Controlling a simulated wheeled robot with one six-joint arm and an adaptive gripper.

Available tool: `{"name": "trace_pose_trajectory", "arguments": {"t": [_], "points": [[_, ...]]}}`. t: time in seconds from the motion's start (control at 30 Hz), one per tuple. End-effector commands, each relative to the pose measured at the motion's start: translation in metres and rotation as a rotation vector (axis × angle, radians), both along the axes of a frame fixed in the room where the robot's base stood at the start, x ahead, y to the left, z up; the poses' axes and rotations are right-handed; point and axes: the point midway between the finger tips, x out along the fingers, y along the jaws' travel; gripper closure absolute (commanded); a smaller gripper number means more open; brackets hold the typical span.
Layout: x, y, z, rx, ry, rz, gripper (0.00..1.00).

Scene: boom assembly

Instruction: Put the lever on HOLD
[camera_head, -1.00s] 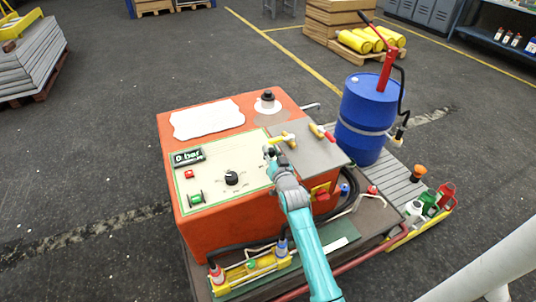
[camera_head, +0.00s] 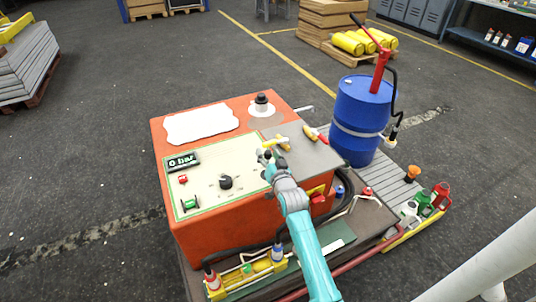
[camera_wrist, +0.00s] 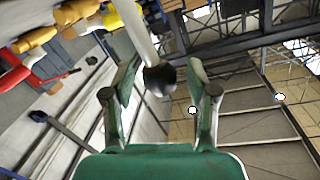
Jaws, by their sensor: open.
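A lever with a grey rod and a dark ball knob (camera_wrist: 158,80) shows in the wrist view, coming down from the top. My gripper (camera_wrist: 160,92) is open, with one green finger on each side of the knob; I cannot tell whether either touches it. In the head view my gripper (camera_head: 264,155) is over the right part of the cream panel (camera_head: 208,187) on the orange machine (camera_head: 235,222), and the lever cannot be made out beside it. The HOLD marking cannot be read.
A blue drum (camera_head: 362,110) stands behind right.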

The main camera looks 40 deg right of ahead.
Motion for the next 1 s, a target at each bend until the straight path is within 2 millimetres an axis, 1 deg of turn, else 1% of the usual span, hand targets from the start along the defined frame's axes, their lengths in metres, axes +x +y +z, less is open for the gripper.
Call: {"name": "trace_pose_trajectory", "arguments": {"t": [0.17,0.4,0.6,0.8,1.0], "points": [[-0.023,0.010,0.000,0.001,0.002,0.000,0.42],[-0.064,0.028,0.003,0.002,0.002,0.000,0.42],[-0.091,0.040,0.006,0.001,0.000,-0.001,0.42],[-0.103,0.045,0.007,0.000,-0.001,0.000,0.42],[-0.105,0.046,0.007,0.000,0.000,0.000,0.42]]}}
